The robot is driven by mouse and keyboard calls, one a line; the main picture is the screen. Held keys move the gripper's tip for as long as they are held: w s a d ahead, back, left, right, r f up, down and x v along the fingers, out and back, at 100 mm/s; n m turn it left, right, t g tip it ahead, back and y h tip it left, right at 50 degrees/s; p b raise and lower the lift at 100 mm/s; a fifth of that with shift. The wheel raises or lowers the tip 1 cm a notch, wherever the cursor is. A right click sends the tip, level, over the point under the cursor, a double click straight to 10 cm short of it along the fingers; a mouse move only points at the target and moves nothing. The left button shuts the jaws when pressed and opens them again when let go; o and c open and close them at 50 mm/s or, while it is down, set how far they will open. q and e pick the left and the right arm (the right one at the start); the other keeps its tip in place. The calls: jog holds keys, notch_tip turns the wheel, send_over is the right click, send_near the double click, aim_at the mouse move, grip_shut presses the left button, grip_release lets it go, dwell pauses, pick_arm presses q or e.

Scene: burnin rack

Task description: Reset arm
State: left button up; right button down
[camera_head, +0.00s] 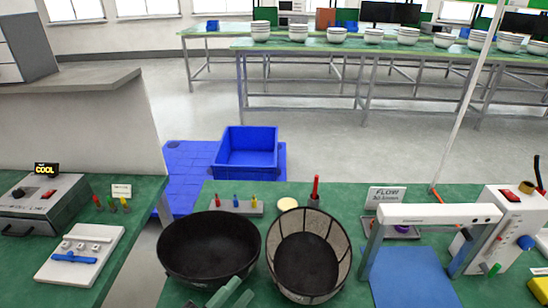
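My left gripper (245,285) shows at the bottom edge as two grey-green fingers. They are a little apart with nothing seen between them, over the front rim of a black bowl (208,245). I cannot tell whether they touch it. The rest of that arm is mostly out of frame. My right gripper is not in view. A mesh-sided black basket (308,255) stands to the right of the bowl on the green bench.
A white frame fixture (440,213) stands over a blue mat (408,278) at right, beside a white control box (505,232). A "COOL" unit (38,208) and white tray (80,253) sit on the left bench. A blue crate (247,152) stands beyond, on blue flooring.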

pick_arm(q)
jog(key=s+a+f+n+g+y, duration=0.3)
jog(key=s+a+f+n+y, duration=0.3)
jog(key=s+f+n, duration=0.2)
jog(key=s+a+f+n+g+y, duration=0.4)
jog(key=s+a+f+n, duration=0.3)
jog(key=f, duration=1)
jog(key=s+n+y, duration=0.1)
jog(key=s+n, duration=0.1)
jog(key=s, duration=0.2)
jog(key=shift+s+f+n+y+p, duration=0.2)
jog(key=shift+s+n+y+p, duration=0.1)
jog(key=shift+s+y+p, duration=0.1)
